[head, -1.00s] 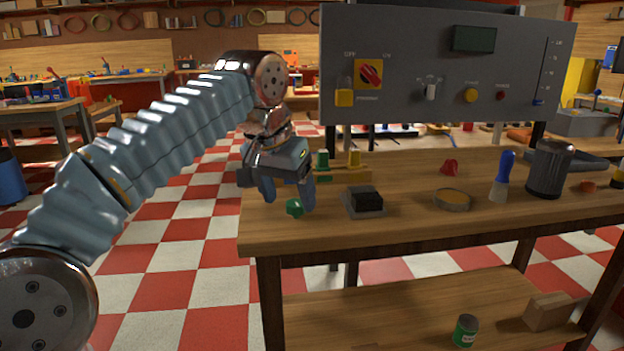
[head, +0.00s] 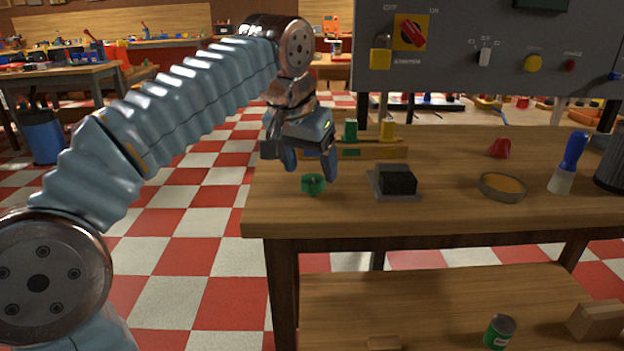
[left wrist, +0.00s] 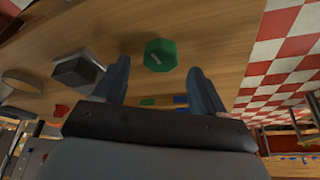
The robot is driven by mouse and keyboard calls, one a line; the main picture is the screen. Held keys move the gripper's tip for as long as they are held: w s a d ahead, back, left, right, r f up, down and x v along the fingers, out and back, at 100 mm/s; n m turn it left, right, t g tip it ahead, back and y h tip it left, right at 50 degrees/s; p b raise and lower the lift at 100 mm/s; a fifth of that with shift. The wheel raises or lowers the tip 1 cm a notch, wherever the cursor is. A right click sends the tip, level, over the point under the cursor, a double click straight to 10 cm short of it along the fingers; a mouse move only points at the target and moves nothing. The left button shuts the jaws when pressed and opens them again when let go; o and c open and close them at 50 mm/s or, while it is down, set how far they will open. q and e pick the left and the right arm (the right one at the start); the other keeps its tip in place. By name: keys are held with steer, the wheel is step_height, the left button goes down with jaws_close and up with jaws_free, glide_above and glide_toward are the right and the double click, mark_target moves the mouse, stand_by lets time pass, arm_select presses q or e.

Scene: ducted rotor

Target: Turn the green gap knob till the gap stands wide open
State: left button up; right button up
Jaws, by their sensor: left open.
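A green faceted knob (head: 313,184) stands on the wooden bench near its left front corner. In the left wrist view the same knob (left wrist: 160,55) shows a grey mark on its face. My left gripper (head: 311,166) is open just above and behind the knob, its two fingers pointing down. In the left wrist view the knob lies just beyond the gap between the fingertips (left wrist: 160,68), and no contact shows. My right gripper is not in view. Whatever the knob moves is not clearly visible.
A black block on a grey plate (head: 397,181) stands right of the knob. A wooden rack (head: 380,151) with green and yellow pieces is behind the gripper. A grey panel (head: 460,60) rises behind.

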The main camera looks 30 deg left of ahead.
arm_select(q)
steer(key=shift+x, duration=1.25)
steer(key=c, duration=1.1)
steer(key=shift+o, duration=0.2)
steer(key=shift+r, duration=0.1)
